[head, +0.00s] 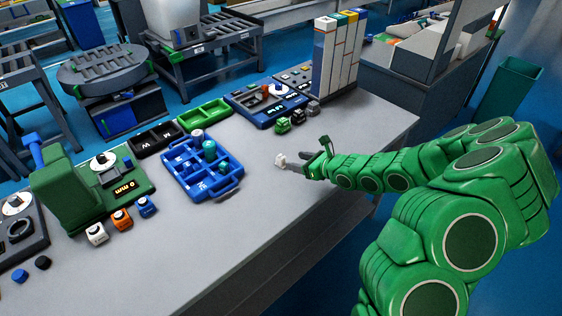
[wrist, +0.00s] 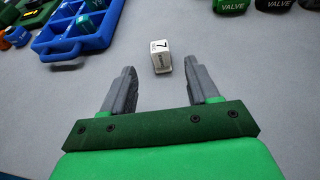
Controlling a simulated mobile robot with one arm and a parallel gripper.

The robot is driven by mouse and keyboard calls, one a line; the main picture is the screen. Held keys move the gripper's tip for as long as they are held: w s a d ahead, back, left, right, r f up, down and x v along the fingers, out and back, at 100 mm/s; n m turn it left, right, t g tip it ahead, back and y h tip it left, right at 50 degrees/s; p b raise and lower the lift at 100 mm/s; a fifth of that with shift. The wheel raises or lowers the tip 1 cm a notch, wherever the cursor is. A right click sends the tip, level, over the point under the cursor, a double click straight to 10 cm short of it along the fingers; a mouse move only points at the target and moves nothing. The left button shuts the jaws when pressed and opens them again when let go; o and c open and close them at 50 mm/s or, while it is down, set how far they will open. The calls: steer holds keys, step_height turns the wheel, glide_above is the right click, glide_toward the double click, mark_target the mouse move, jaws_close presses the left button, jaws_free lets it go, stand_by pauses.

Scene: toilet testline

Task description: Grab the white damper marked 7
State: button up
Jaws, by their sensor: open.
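The white damper marked 7 (wrist: 161,57) is a small block on the grey table, with a black 7 on its top and dark lettering on its side. In the wrist view it lies ahead of my gripper (wrist: 160,82), roughly midway between the two grey fingers and just beyond their tips. The fingers are apart, with nothing between them. In the head view the damper (head: 280,159) shows small at the tip of my gripper (head: 289,165). Whether a finger touches it cannot be told there.
A blue compartment tray (head: 203,170) with teal and white round parts stands left of the gripper. Green and black VALVE blocks (head: 282,125) stand farther back, beside a blue device (head: 262,103). White, orange and blue blocks (head: 122,219) sit at left. The table around the damper is clear.

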mark_target(283, 158)
steer(key=shift+x, duration=3.55)
steer(key=shift+r, duration=0.15)
jaws_close()
steer(key=shift+r, duration=0.1)
